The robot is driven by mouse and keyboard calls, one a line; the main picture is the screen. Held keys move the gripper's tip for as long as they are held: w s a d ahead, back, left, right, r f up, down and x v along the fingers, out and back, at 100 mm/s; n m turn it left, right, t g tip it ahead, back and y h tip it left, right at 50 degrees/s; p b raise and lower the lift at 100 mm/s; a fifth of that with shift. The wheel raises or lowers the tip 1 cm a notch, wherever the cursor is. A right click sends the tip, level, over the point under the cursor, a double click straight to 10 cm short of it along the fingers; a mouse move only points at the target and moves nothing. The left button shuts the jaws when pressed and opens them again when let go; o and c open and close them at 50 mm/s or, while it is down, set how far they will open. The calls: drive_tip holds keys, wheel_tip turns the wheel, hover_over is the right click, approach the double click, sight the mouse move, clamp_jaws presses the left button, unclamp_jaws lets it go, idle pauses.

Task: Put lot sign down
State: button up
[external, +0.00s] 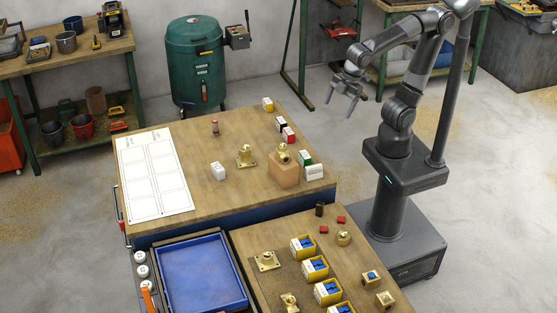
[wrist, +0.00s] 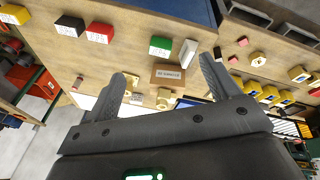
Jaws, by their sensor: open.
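My gripper (external: 338,106) hangs in the air right of the workbench, near its far right side. Its fingers are apart with nothing between them; the wrist view also shows the open gripper (wrist: 162,70). A small white sign-like piece (external: 314,172) stands at the bench's right edge, beside a green-and-white block (external: 305,158). In the wrist view the white piece (wrist: 188,53) is between the fingers' directions but well beyond them. I cannot read it, so cannot be sure it is the lot sign.
A brown block (external: 284,176) carries a brass part (external: 283,153). Red (external: 288,135), black (external: 281,124) and yellow (external: 268,104) blocks line the bench's right side. A white sheet (external: 155,175) lies left. A blue tray (external: 200,275) and a second table with yellow boxes are in front.

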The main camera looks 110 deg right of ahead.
drive_tip(key=s+d+m+t, duration=0.2)
drive_tip(key=s+m, duration=0.3)
drive_tip(key=s, duration=0.1)
drive_tip(key=shift+d+m+y, duration=0.3)
drive_tip(key=shift+d+y, duration=0.05)
drive_tip(key=shift+y, duration=0.05)
idle(0.9)
